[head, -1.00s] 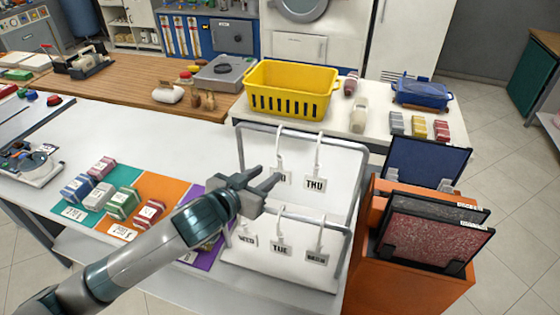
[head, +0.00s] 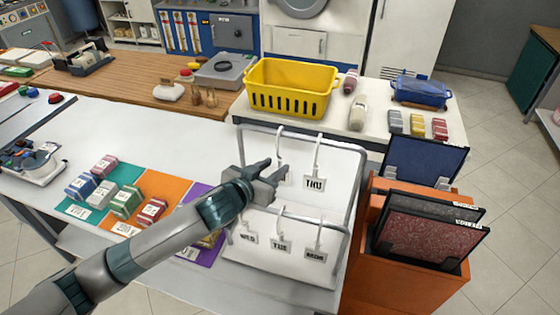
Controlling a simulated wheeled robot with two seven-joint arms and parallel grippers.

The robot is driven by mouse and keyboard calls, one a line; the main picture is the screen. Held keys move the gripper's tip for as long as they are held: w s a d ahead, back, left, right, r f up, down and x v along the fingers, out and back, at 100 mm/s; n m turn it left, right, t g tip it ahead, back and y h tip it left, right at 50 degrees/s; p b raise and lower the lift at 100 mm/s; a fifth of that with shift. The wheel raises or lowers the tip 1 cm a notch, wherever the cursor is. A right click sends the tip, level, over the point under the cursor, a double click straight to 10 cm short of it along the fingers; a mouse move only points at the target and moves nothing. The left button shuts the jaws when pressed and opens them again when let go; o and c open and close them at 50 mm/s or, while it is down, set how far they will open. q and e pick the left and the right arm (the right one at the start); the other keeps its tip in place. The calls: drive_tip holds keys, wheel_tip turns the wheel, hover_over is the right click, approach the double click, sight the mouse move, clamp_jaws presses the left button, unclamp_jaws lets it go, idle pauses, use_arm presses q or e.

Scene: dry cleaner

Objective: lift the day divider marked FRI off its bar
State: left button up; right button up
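The day divider hanging left of THU on the upper bar shows its white hook (head: 279,143). Its tag is mostly hidden behind my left gripper, so I cannot read it now. The THU divider (head: 315,183) hangs to its right on the same bar of the rack (head: 345,147). My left gripper (head: 277,166) is in front of the left divider, fingers apart and pointing toward its lower hook. I cannot tell whether the fingers touch or surround it. My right gripper is out of view.
Lower on the rack hang the WED (head: 248,238), TUE (head: 280,246) and another divider (head: 316,254). A yellow basket (head: 290,90) stands behind the rack. An orange bin (head: 405,284) with dark panels stands close on the right.

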use_arm(q)
drive_tip(key=shift+x, duration=1.1)
clamp_jaws()
